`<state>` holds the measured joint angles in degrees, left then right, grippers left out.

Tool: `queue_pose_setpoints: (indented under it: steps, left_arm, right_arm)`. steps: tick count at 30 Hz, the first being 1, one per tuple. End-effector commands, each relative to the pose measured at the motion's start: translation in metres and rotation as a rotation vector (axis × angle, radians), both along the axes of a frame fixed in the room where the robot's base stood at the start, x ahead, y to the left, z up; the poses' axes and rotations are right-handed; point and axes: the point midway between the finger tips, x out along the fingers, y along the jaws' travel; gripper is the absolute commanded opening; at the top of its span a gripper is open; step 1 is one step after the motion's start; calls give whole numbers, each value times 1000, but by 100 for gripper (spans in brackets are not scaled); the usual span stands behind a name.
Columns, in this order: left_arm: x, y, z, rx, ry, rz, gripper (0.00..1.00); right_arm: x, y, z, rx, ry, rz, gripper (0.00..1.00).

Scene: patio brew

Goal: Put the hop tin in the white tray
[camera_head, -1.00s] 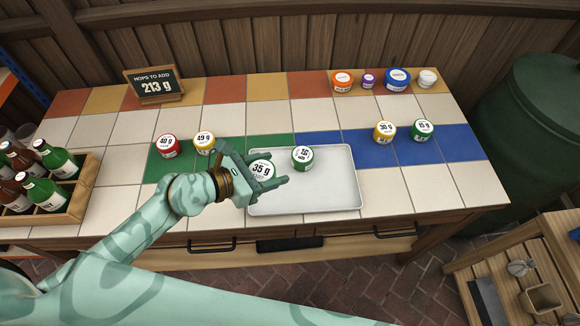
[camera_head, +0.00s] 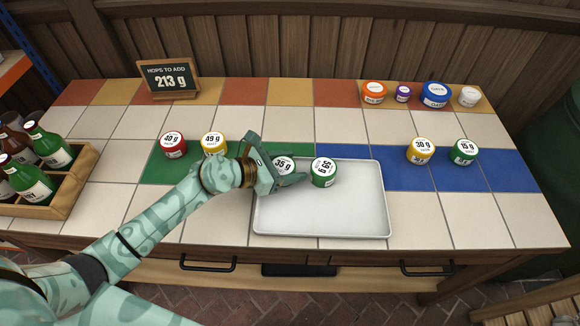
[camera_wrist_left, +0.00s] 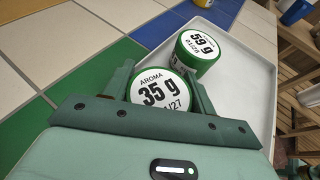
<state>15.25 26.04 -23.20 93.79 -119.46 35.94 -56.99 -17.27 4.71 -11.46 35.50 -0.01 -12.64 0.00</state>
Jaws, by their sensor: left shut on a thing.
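A green-and-white hop tin marked 35 g (camera_head: 283,164) is between the fingers of my left gripper (camera_head: 287,180), at the back left of the white tray (camera_head: 330,218). In the left wrist view the tin (camera_wrist_left: 158,90) shows its label upward, with a finger on each side. Its underside is hidden, so I cannot tell whether it touches the tray floor. Another green-and-white tin, marked 59 g (camera_head: 324,172), stands in the tray just right of it. My right gripper is not in view.
Left of the tray stand a red tin (camera_head: 173,145) and a yellow tin (camera_head: 213,145); right of it, a yellow tin (camera_head: 420,151) and a green tin (camera_head: 464,152). A bottle crate (camera_head: 66,192) is at far left, a sign (camera_head: 169,80) behind. The tray's front is clear.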

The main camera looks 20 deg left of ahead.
Motion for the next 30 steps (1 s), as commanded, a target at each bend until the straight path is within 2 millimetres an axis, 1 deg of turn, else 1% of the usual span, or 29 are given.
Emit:
queue_pose_setpoints:
  steps: [4,8,9,10,11,18,21,25,30]
  left_arm:
    - [0,0,2,1,0,0,34]
    - [0,0,-3,2,1,0,34]
    - [-1,0,-2,1,0,0,67]
    - [-1,0,-1,1,0,0,76]
    - [0,0,-1,2,1,0,78]
    - [-1,0,-1,2,1,0,78]
    - [-2,2,4,3,0,0,78]
    - [-16,16,12,5,1,0,78]
    - [-43,43,29,7,0,-2,78]
  right_arm:
    - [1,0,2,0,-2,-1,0]
    - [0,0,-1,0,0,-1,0]
    - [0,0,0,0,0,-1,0]
    - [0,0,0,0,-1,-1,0]
    - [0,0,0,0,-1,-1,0]
    - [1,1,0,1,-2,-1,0]
    - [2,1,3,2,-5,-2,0]
    - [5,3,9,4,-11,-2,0]
    - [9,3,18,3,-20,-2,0]
